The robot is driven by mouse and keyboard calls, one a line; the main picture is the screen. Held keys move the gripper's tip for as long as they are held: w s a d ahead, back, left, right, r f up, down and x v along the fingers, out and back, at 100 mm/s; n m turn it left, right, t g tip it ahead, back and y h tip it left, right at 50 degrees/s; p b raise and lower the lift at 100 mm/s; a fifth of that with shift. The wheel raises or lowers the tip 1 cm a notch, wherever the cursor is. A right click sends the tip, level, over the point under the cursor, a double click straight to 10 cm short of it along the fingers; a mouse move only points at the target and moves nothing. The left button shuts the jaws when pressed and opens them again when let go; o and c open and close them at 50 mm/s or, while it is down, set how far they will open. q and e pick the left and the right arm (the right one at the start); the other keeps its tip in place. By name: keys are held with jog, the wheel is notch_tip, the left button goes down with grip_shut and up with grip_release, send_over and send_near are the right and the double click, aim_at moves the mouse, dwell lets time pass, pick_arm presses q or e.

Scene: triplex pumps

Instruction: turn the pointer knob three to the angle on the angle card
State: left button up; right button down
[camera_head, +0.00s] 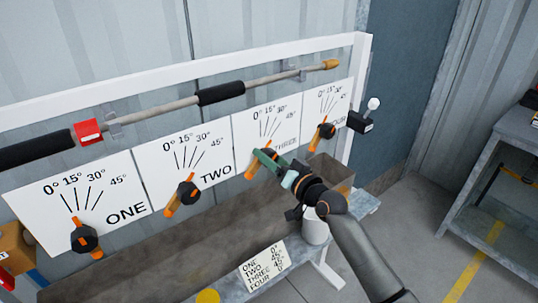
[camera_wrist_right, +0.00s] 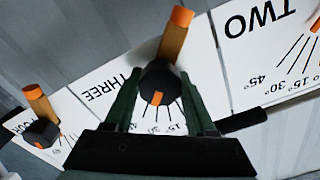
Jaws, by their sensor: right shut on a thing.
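Knob three (camera_wrist_right: 157,80) has a black hub with an orange mark and a long orange bar (camera_wrist_right: 175,34). In the head view its bar (camera_head: 250,172) slants down and left, away from the printed angle lines on the white panel THREE (camera_head: 287,124). My right gripper (camera_head: 266,159) is shut on knob three; in the wrist view its two dark green fingers (camera_wrist_right: 158,92) stand on either side of the hub. The fingers partly hide the hub in the head view. The angle card (camera_head: 264,267) reads THREE 45°. My left gripper is out of view.
Knob two (camera_head: 188,192) and knob four (camera_head: 326,131) flank knob three; knob one (camera_head: 84,238) is far left. A rod (camera_head: 165,107) runs above the panels. A brown trough (camera_head: 150,250) lies below them, and a white cylinder (camera_head: 315,228) stands under my right arm.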

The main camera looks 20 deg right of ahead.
dwell(0.4)
jog(key=shift+c, duration=1.1)
grip_release()
jog(key=v, duration=1.2)
jog(key=shift+s+b, duration=0.25)
jog(key=shift+b, duration=0.05)
jog(key=shift+d, duration=0.1)
jog(key=s+a+f+n+g+h, duration=0.15)
jog(key=s+f, duration=0.25)
jog(key=f, duration=0.5)
jog(key=s+a+f+g+h, duration=0.1)
jog(key=s+f+g, duration=0.2)
jog(key=s+f, duration=0.35)
jog(key=s+a+f+n+g+h+p, duration=0.1)
jog(key=s+a+f+n+g, duration=0.1)
jog(key=s+f, duration=1)
notch_tip(320, 180, down, 2)
jog(key=shift+s+a+f+n+g, duration=0.2)
jog(key=shift+s+a+n+g, duration=0.25)
jog(key=shift+g, duration=0.2)
